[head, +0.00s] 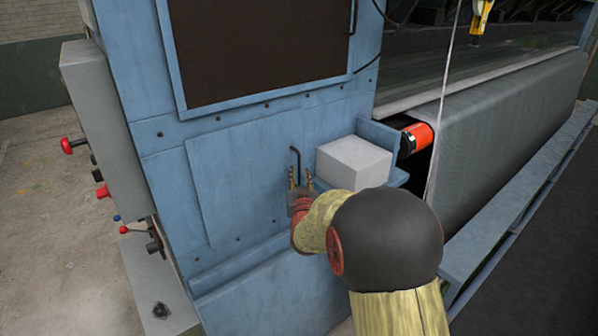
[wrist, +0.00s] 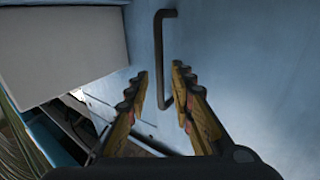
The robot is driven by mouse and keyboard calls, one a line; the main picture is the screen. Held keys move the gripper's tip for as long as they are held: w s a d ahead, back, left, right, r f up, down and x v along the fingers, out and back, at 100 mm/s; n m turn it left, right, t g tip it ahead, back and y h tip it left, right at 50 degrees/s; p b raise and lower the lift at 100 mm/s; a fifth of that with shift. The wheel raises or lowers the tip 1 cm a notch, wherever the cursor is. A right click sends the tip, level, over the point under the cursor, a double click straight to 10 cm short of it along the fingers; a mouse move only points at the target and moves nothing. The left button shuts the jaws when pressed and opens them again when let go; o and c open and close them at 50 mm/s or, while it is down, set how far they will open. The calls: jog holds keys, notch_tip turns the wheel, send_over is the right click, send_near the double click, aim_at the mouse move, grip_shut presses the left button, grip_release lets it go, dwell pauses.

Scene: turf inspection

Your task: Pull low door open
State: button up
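The low door (head: 235,180) is a flat blue panel on the machine's side, below a dark window, and looks shut. Its handle (head: 296,158) is a thin black bar near the panel's right edge. In the wrist view the handle (wrist: 160,50) stands upright ahead, and its lower part lies between the fingers in the picture. My gripper (head: 300,176) is open, with its fingertips at the handle's lower part; it also shows in the wrist view (wrist: 161,75). I see a gap on both sides of the bar. Whether the fingertips reach past it, I cannot tell.
A pale grey box (head: 354,161) on a blue ledge is close to the right of my gripper; in the wrist view it fills the upper left (wrist: 60,45). A large fabric roll (head: 500,130) lies farther right. A grey control box (head: 105,125) juts out at left.

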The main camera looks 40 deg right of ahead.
aim_at(299, 170)
jog(key=shift+x, duration=1.9)
jog(key=shift+c, duration=0.3)
grip_shut()
